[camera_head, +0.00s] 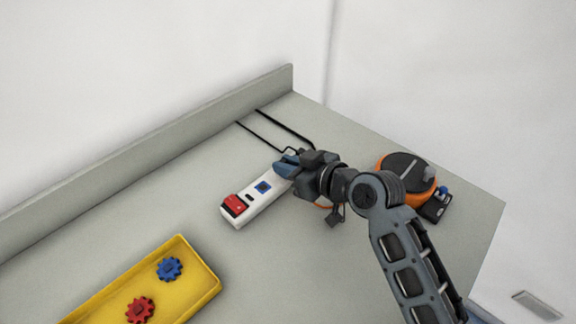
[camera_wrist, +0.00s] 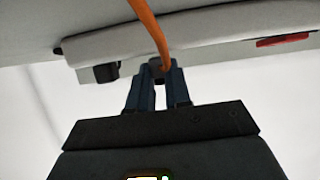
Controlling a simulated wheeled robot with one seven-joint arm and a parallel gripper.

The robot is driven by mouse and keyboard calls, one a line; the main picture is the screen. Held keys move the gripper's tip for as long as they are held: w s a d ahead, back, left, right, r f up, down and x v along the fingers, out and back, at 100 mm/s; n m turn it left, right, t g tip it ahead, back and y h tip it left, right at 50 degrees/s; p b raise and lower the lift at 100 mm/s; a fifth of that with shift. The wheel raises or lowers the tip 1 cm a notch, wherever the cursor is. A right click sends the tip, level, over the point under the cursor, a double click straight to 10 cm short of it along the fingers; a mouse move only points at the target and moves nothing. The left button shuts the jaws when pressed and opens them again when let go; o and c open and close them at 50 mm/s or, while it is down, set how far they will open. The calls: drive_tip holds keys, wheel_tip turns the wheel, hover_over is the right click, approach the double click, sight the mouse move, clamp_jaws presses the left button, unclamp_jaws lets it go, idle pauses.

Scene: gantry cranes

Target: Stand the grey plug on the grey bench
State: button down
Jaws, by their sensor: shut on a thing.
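The grey bench (camera_head: 205,190) fills most of the head view. My gripper (camera_head: 284,166) is over the bench, at the upper right end of the white power strip (camera_head: 247,211). In the wrist view my gripper (camera_wrist: 156,84) is shut on the grey plug (camera_wrist: 157,68), which shows as a small dark piece between the blue fingertips. An orange cable (camera_wrist: 150,28) runs up from it. In the head view my gripper hides the plug. I cannot tell whether the plug touches the bench or strip.
The strip has a red switch (camera_head: 235,205) and a blue socket (camera_head: 264,187). A yellow tray (camera_head: 207,289) holds a blue gear (camera_head: 169,268) and a red gear (camera_head: 139,309). An orange reel (camera_head: 384,163) stands right, beside a black box (camera_head: 434,209). Dark rails (camera_head: 283,129) lie behind. Bare bench lies left.

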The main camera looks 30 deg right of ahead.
drive_tip(key=shift+f, duration=0.2)
drive_tip(key=c, duration=1.1)
unclamp_jaws()
drive_tip(key=shift+o, duration=0.2)
